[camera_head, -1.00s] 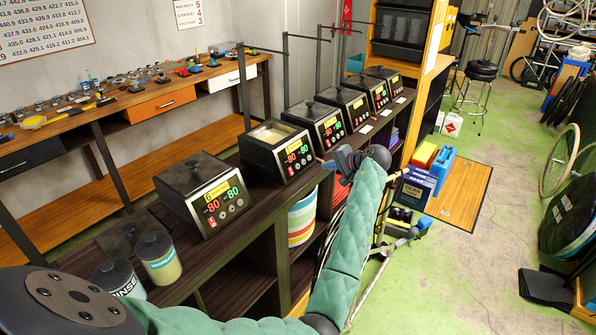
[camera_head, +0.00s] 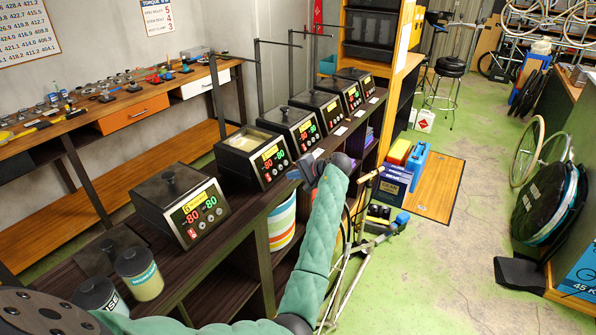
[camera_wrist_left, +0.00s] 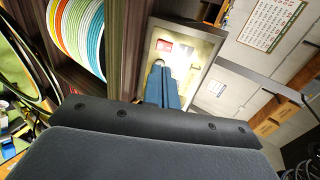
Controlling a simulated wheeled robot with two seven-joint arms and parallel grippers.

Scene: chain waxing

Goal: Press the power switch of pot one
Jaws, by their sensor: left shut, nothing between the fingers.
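Several black heating pots stand in a row on a dark shelf. Each front panel has red and green digits, round buttons and a small red switch low at the left. The nearest pot (camera_head: 178,200) is lidded; the second (camera_head: 252,155) has its top open, showing pale contents. The label numbers are too small to read surely, so I cannot tell which is pot one. My left gripper (camera_head: 298,173) is shut and empty, just right of the second pot. In the left wrist view its blue fingers (camera_wrist_left: 163,84) point towards a bright, glaring panel (camera_wrist_left: 190,58) with a red patch.
Two jars (camera_head: 138,272) stand at the shelf's near end. A striped bucket (camera_head: 282,222) sits in the shelf below the pots. Thin dark posts rise behind the pots. A bike frame (camera_head: 345,265) is beside my left arm. Green floor to the right is partly clear.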

